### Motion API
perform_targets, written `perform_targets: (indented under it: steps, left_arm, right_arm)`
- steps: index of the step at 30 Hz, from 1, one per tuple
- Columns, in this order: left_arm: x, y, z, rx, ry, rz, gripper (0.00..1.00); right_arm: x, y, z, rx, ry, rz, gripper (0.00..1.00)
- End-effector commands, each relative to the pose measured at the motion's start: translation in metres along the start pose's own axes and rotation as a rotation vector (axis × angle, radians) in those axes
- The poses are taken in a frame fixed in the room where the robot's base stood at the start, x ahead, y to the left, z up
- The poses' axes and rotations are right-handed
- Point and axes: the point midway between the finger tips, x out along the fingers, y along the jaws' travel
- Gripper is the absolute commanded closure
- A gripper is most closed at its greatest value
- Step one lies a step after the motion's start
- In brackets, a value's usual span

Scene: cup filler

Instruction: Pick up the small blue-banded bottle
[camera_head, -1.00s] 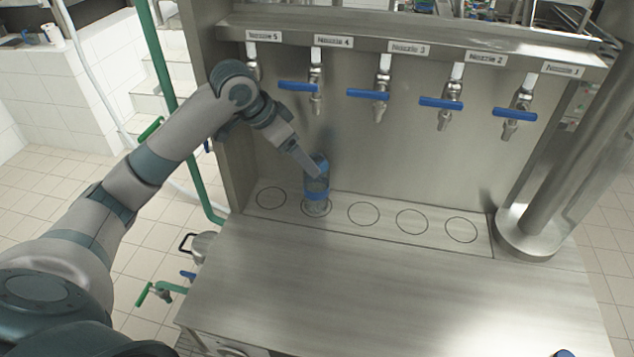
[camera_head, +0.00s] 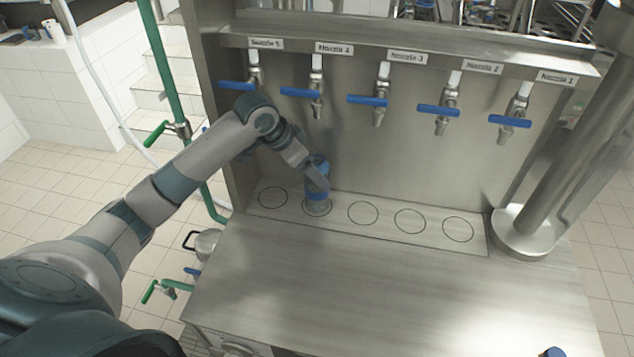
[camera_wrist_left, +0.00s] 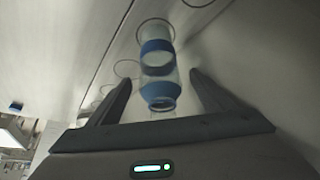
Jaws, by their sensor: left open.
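The small blue-banded bottle (camera_head: 317,195) stands upright on the second marked circle from the left, below Nozzle 4. It is clear, with a blue band low down and blue at its top. My left gripper (camera_head: 317,180) is at its upper part, and a finger hides some of the bottle. In the left wrist view the bottle (camera_wrist_left: 157,58) lies ahead of and partly between the two spread fingers of the left gripper (camera_wrist_left: 160,82). The gripper is open; I cannot tell whether a finger touches the bottle.
Several nozzles with blue handles (camera_head: 367,100) hang from the steel back wall above the circles. A thick steel column (camera_head: 565,150) stands at the right. The steel counter (camera_head: 380,275) in front is mostly clear. A small dark blue object (camera_head: 553,352) shows at the bottom right edge.

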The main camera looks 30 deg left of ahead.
Motion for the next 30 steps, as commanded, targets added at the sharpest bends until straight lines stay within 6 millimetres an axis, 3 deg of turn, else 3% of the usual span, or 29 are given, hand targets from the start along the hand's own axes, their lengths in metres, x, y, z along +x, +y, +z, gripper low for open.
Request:
perform_targets:
  steps: [5, 12, 26, 30]
  left_arm:
    - [0.016, 0.001, 0.0, -0.003, -0.002, 0.004, 0.26]
    - [0.038, 0.001, 0.001, -0.002, -0.001, 0.002, 0.26]
    - [0.039, 0.001, 0.001, -0.001, 0.0, 0.001, 0.26]
    - [0.039, 0.0, 0.001, -0.001, 0.0, 0.001, 0.57]
  right_arm:
    - [-0.02, -0.002, -0.003, 0.001, 0.002, -0.002, 0.7]
    - [-0.026, -0.007, -0.005, 0.004, 0.003, -0.007, 0.7]
    - [-0.025, -0.005, -0.006, 0.003, 0.005, -0.005, 0.7]
    - [-0.025, -0.003, -0.006, 0.002, 0.004, -0.003, 0.7]
